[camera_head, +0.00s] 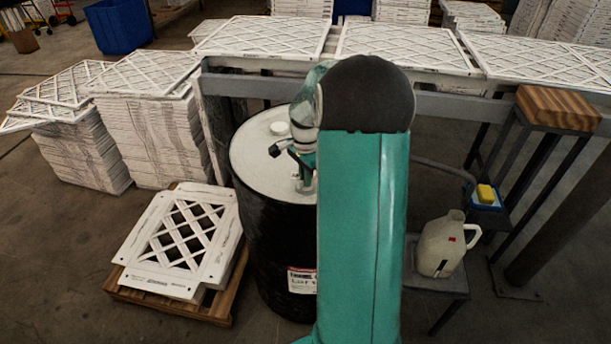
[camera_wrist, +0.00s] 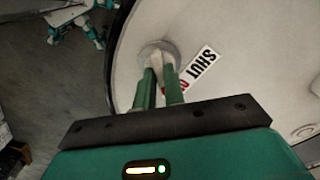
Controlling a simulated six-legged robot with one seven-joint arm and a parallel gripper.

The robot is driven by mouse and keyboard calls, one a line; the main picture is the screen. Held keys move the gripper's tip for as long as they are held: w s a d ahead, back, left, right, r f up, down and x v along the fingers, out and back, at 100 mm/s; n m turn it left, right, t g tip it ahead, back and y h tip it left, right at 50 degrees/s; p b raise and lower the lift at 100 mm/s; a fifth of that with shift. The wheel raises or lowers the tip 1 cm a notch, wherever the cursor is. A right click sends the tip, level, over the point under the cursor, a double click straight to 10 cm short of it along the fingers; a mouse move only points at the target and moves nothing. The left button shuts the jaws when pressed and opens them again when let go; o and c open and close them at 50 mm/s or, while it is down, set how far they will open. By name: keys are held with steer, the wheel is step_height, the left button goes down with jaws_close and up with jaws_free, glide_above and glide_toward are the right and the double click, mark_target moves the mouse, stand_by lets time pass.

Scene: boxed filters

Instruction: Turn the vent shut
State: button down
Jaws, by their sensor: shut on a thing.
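A black drum (camera_head: 262,230) with a pale lid (camera_head: 252,160) stands beside my green arm. In the wrist view the vent (camera_wrist: 149,50) is a small pale round fitting on the lid (camera_wrist: 235,40) with a raised middle part. My gripper (camera_wrist: 158,72) is shut on this raised part, a green finger on each side. A white label (camera_wrist: 203,62) reading SHUT lies right of the vent. Red lettering next to it is partly hidden by a finger. In the head view my gripper (camera_head: 304,184) reaches down to the lid, and my arm hides the vent.
A white cap (camera_head: 278,128) sits on the lid's far side. Lattice filters lie on the bench (camera_head: 440,105) behind and on a pallet (camera_head: 170,304) at left. A jug (camera_head: 440,246) and a yellow-topped block (camera_head: 485,194) stand at right.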

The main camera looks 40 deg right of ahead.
steer(key=shift+n, duration=0.3)
steer(key=n, duration=0.3)
steer(key=shift+n, duration=0.4)
steer(key=n, duration=0.4)
steer(key=shift+n, duration=0.3)
steer(key=n, duration=0.8)
steer(key=shift+n, duration=0.3)
steer(key=c, duration=1.5)
jaws_free()
steer(key=shift+r, duration=0.1)
